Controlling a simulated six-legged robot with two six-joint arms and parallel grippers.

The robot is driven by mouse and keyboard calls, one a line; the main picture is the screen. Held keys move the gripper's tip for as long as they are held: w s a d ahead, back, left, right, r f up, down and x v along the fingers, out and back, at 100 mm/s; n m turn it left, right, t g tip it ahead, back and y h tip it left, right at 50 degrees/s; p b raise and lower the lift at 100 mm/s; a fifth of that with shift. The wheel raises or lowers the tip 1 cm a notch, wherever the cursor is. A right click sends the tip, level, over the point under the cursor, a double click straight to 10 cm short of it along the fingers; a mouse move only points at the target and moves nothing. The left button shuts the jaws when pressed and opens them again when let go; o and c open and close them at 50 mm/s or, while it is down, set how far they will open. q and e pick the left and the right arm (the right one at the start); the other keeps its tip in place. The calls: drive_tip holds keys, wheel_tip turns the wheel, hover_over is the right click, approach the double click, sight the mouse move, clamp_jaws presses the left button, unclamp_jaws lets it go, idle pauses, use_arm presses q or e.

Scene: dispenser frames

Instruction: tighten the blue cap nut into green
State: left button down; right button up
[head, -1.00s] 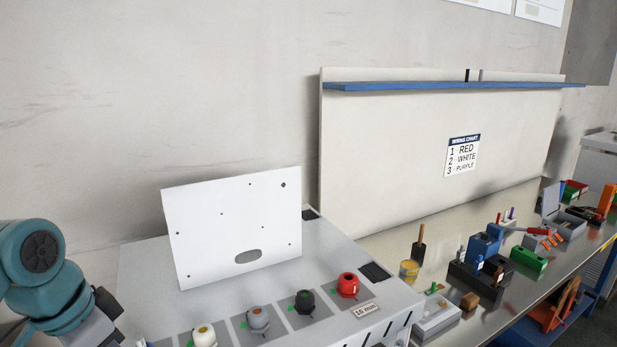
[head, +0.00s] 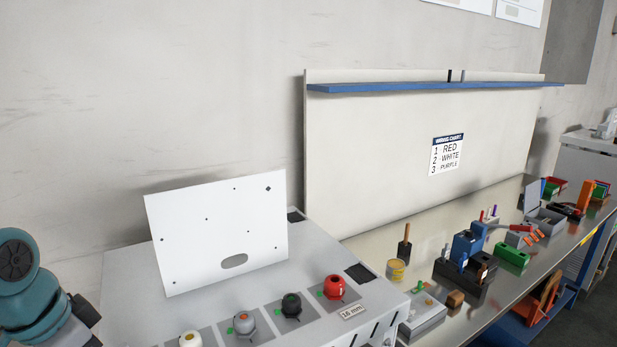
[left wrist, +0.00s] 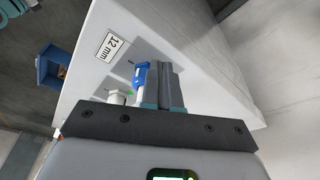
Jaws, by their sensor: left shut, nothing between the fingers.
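In the left wrist view, the blue cap nut (left wrist: 140,76) stands on the white dispenser top, right beside my left gripper's fingers. In the head view only part of my left arm shows at the left edge, and the blue cap is out of view. My right gripper is in neither view.
A white cap (left wrist: 117,97) sits beside the blue one. The head view shows a cream cap (head: 190,339), grey cap (head: 243,322), black cap (head: 291,304) and red cap (head: 334,287) in a row before an upright white panel (head: 218,232). A cluttered bench (head: 385,239) extends right.

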use_arm(q)
drive_tip(key=shift+s+a+r, duration=0.1)
drive_tip(key=shift+s+r, duration=0.05)
drive_tip(key=shift+r, duration=0.1)
drive_tip(key=p+v, duration=0.1)
drive_tip(key=p, duration=0.1)
drive_tip(key=p+v, duration=0.1)
drive_tip(key=v, duration=0.1)
drive_tip(key=w+p+v, duration=0.1)
drive_tip(key=p+v, duration=0.1)
drive_tip(key=shift+d+r+p, duration=0.3)
drive_tip(key=shift+d, duration=0.05)
